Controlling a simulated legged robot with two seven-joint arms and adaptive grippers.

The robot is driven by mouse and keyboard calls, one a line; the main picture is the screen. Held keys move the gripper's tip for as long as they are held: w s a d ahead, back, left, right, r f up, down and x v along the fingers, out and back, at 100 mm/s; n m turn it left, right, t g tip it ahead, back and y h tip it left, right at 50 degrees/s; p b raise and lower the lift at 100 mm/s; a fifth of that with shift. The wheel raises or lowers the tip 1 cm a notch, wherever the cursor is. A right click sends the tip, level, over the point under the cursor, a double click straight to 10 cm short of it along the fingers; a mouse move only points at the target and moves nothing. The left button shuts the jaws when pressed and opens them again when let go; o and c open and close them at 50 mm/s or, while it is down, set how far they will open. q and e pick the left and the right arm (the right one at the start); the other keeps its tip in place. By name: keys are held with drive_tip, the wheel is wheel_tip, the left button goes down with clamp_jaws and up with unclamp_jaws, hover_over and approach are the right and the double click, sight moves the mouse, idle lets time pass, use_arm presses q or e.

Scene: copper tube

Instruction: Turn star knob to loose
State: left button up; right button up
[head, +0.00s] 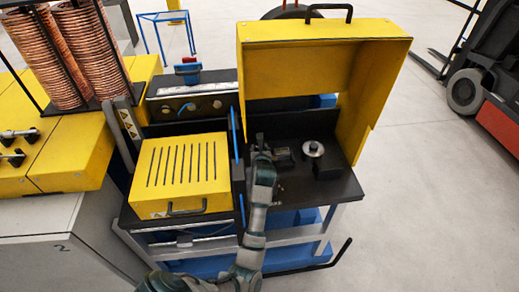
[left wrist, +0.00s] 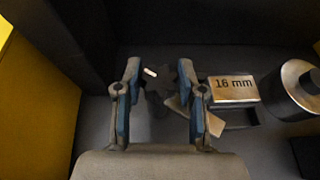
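My left gripper (left wrist: 158,72) has its two blue-and-grey fingers apart in the left wrist view. A dark, poorly lit shape (left wrist: 157,101) shows between and below the fingertips; it may be the star knob, but its outline is unclear. A small pale mark (left wrist: 150,72) shows between the fingertips. I cannot tell whether the fingers touch anything. A metal block marked "16 mm" (left wrist: 232,89) is just right of the right finger. In the head view my left gripper (head: 262,152) is inside the dark bay under the raised yellow cover; the knob cannot be made out there. My right gripper is not in view.
A round silver-topped part (head: 313,149) stands right of the gripper, also in the left wrist view (left wrist: 299,85). The yellow cover (head: 320,85) is open behind. A dark wall and yellow slotted box (head: 182,172) are left. Copper coils (head: 85,45) stand far left.

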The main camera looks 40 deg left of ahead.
use_arm(q)
drive_tip(key=o, duration=0.3)
drive_tip(key=shift+d, duration=0.1)
drive_tip(key=shift+s, duration=0.1)
drive_tip(key=v, duration=1.2)
drive_tip(key=shift+d, duration=0.1)
